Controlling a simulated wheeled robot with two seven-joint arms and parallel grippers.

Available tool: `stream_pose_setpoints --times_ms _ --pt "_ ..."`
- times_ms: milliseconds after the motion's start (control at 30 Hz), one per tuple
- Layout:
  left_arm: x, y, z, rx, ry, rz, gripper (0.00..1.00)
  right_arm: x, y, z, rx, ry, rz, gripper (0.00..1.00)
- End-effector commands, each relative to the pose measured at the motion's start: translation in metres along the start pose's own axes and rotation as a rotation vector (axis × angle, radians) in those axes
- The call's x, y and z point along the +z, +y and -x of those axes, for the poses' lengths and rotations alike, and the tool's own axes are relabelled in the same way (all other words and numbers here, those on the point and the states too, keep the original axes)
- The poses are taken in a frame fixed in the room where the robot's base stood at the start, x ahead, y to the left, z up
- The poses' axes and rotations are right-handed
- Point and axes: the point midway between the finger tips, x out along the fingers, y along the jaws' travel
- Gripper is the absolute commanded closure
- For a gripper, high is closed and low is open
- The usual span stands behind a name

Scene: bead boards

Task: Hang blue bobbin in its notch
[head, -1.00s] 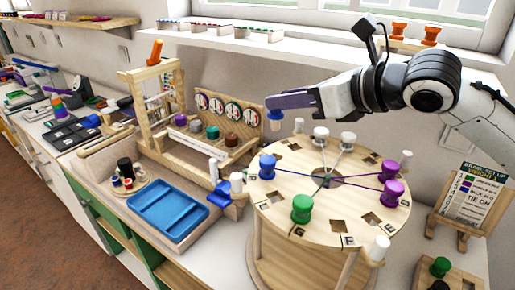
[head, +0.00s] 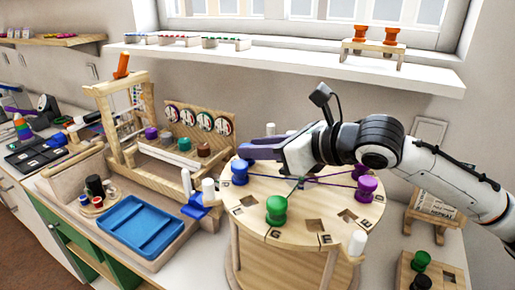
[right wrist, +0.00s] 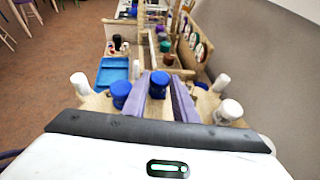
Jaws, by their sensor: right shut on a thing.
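My right gripper (head: 248,149) is low over the far left part of the round wooden board. It is shut on a blue bobbin (right wrist: 158,84), seen between the purple fingers in the right wrist view. The head view hides this bobbin behind the gripper. A second blue bobbin (head: 239,172) sits on the board's left rim, with purple thread running from it; it is left of the fingers in the right wrist view (right wrist: 121,93). The board (head: 248,206) has lettered square notches. I cannot tell whether the held bobbin touches it. My left gripper is not in view.
On the board stand a green bobbin (head: 276,209), two purple bobbins (head: 367,188) and white pegs (head: 357,243). A shelf (head: 290,62) runs behind.

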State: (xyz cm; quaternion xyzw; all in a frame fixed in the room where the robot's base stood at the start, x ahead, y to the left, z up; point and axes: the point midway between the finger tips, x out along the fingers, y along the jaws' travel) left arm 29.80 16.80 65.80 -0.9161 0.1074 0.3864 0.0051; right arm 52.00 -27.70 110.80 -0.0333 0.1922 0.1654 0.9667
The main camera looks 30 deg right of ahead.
Motion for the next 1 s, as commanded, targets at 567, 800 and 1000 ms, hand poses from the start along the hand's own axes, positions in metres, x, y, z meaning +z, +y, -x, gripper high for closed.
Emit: stream_pose_setpoints --times_ms 567,800,1000 --pt "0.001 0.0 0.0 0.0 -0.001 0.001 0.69 -0.001 0.0 0.0 0.0 0.0 -0.001 0.67" --pt "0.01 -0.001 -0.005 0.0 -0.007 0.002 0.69 -0.004 -0.004 0.012 -0.008 0.003 -0.003 0.67" --pt "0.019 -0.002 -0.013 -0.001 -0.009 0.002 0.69 -0.004 0.001 0.031 0.0 0.006 0.005 0.67"
